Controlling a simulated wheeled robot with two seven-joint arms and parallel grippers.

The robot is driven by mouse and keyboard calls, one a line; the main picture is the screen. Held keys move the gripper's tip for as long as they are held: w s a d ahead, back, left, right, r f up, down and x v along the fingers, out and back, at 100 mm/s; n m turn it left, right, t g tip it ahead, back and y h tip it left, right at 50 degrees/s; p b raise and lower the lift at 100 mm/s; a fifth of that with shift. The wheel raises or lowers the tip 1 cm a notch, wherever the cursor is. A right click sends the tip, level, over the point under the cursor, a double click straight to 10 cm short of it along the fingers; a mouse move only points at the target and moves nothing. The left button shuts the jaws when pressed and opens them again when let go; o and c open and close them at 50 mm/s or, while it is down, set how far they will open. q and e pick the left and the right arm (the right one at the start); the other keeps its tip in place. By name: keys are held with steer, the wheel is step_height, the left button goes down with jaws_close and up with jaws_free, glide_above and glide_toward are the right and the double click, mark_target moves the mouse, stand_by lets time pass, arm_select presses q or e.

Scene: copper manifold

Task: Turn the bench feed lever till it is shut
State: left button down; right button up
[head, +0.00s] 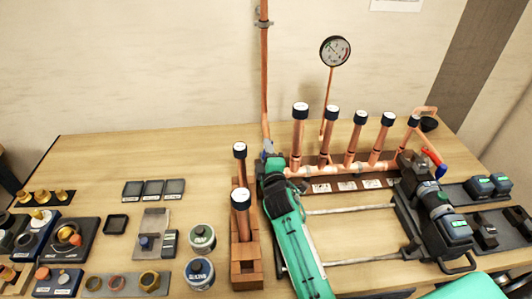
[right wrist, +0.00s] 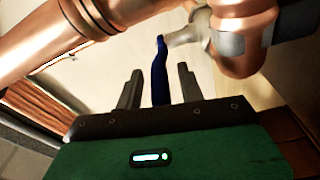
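The feed lever, a blue handle (right wrist: 160,68), shows in the right wrist view, joined at its top to a silver valve body (right wrist: 228,45) on copper pipe. My right gripper (right wrist: 158,88) is open, with one dark finger on each side of the blue handle and a visible gap to each. In the head view my right gripper (head: 270,162) is at the left end of the copper manifold (head: 335,166), by the foot of the tall wall pipe (head: 264,80). There it largely hides the valve and lever. My left gripper is not in view.
A red handle (head: 434,165) is at the manifold's right end. Capped copper uprights (head: 329,128) and a pressure gauge (head: 335,51) stand near my right gripper. A wooden block with capped pipes (head: 246,262) is just left of my arm. Dark trays (head: 153,188) lie further left on the bench.

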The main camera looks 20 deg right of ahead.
steer(key=shift+s, duration=0.1)
steer(key=s+a+b, duration=0.1)
steer(key=s+b, duration=0.2)
steer(key=s, duration=1)
steer(key=shift+s+a+f, duration=0.15)
steer(key=shift+s+f, duration=0.1)
steer(key=shift+s, duration=0.05)
